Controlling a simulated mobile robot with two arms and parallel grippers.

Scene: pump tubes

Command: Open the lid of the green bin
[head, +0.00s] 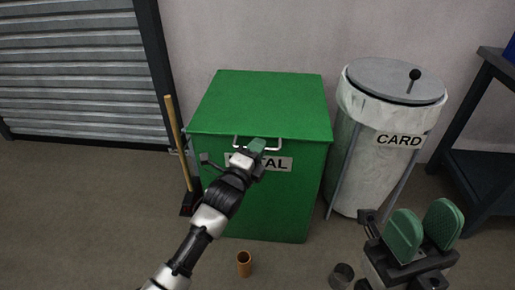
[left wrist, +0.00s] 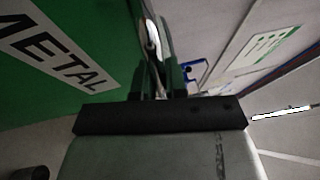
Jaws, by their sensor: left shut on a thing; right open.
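The green bin (head: 300,190) stands against the wall, with a "METAL" label on its front. Its lid (head: 260,102) lies flat and closed on top. A silver bar handle (head: 278,147) runs along the lid's front edge. My left gripper (head: 258,146) is shut on the handle, and its fingers cover the middle of the bar. In the left wrist view the handle (left wrist: 153,40) runs between the fingers, and the label (left wrist: 60,50) shows at the left. My right gripper (head: 424,230) is open and empty at the lower right, apart from the bin.
A white "CARD" bin (head: 366,165) with a grey lid stands close on the right. A broom (head: 173,125) leans at the left, near a roller shutter (head: 70,70). An orange-brown cup (head: 244,263) and a dark cylinder (head: 342,276) are on the floor. A dark shelf (head: 490,180) stands far right.

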